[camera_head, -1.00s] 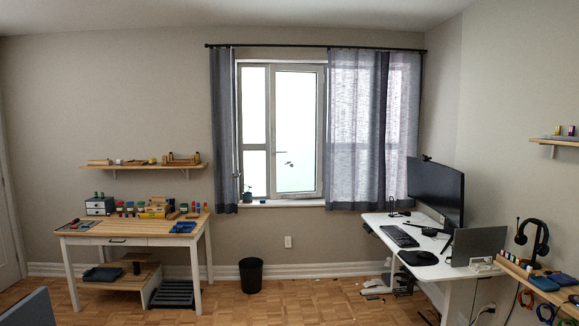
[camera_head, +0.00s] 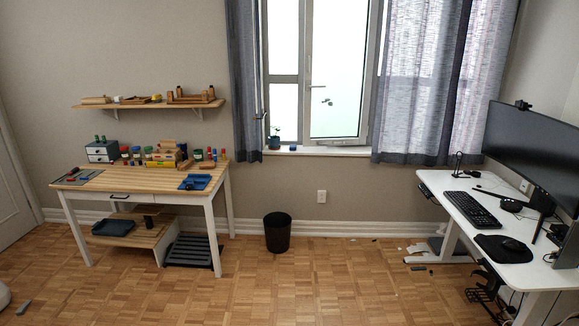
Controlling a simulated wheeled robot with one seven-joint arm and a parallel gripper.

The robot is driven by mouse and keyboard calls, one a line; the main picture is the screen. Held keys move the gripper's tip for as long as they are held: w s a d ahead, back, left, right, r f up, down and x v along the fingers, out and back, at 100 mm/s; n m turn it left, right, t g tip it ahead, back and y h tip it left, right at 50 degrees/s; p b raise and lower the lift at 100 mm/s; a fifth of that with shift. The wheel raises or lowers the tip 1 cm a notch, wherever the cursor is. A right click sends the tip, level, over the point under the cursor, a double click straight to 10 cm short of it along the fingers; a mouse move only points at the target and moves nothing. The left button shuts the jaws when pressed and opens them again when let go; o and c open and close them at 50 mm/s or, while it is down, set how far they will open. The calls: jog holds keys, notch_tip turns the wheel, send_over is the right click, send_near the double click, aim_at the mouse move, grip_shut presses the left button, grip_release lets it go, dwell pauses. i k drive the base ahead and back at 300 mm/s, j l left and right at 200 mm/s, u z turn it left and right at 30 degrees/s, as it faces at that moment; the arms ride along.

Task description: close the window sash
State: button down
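The window sash (camera_head: 343,70) is a light-framed glass panel in the window on the far wall, right of a narrower fixed pane (camera_head: 284,75). It appears swung open, its frame standing at an angle to the window frame. A handle (camera_head: 317,86) shows at the sash's left edge. A small dark shape (camera_head: 327,101) shows against the glass. Grey curtains hang on both sides, the left one (camera_head: 243,90) and the right one (camera_head: 430,100), which covers the window's right part. My gripper is not in view.
A potted plant (camera_head: 274,139) and a small blue item (camera_head: 293,147) stand on the sill (camera_head: 330,151). A wooden workbench (camera_head: 135,179) is at left, a black bin (camera_head: 277,232) below the window, a white standing desk (camera_head: 470,209) at right. The middle floor is clear.

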aim_at(372, 13)
jog(key=i, duration=2.75)
jog(key=i+u, duration=0.15)
jog(key=i, duration=0.25)
jog(key=i+l+u, duration=0.2)
jog(key=i, duration=0.25)
jog(key=i+l+u, duration=0.15)
jog(key=i, duration=0.25)
jog(key=i+l+u, duration=0.2)
jog(key=i, duration=0.2)
jog(key=i+l+u, duration=0.5)
jog(key=i, duration=0.15)
